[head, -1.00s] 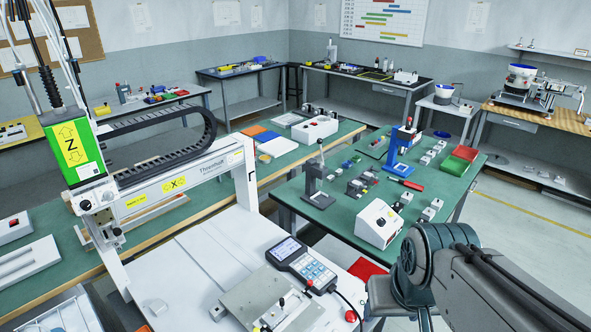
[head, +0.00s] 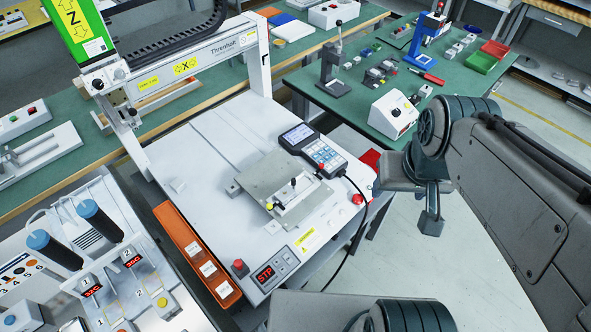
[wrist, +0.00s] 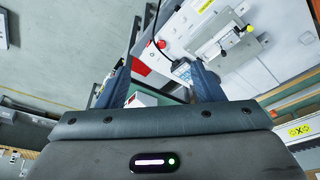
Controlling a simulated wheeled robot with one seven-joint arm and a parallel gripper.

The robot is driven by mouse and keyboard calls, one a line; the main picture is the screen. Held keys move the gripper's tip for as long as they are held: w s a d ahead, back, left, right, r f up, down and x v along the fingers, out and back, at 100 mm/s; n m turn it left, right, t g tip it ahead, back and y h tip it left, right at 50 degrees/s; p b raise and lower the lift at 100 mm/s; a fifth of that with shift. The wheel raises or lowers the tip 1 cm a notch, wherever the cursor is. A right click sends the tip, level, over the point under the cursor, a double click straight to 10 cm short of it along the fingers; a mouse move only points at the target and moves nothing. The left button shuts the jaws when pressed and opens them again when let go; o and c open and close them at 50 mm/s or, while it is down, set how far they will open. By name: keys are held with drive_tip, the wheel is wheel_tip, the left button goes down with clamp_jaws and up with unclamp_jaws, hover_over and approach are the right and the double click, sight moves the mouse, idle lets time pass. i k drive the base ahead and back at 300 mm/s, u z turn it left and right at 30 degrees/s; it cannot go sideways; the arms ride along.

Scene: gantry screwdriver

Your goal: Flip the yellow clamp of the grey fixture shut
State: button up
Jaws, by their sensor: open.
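The grey fixture (head: 272,179) is a flat metal plate with a small pale block on it, on the white bed of the gantry machine. A small upright lever with a dark knob (head: 293,182) stands on it, and a small yellow part (head: 270,206) shows at the block's near left end. The wrist view shows the fixture (wrist: 206,36) with a yellow knob (wrist: 249,28) at upper right. The clamp's exact position is too small to tell. My gripper (head: 431,222) is right of the machine, apart from the fixture. In the wrist view its fingers (wrist: 162,64) are spread, with nothing held.
A handheld pendant (head: 312,148) lies behind the fixture, its cable running over the machine's right edge. The gantry (head: 190,65) spans the back left. An orange tray (head: 197,255) lies along the left side.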

sight(270, 207)
drive_tip(key=z, duration=0.05)
drive_tip(key=k, duration=0.5)
drive_tip(key=z, duration=1.25)
drive_tip(key=i, duration=0.85)
drive_tip(key=u, duration=2.95)
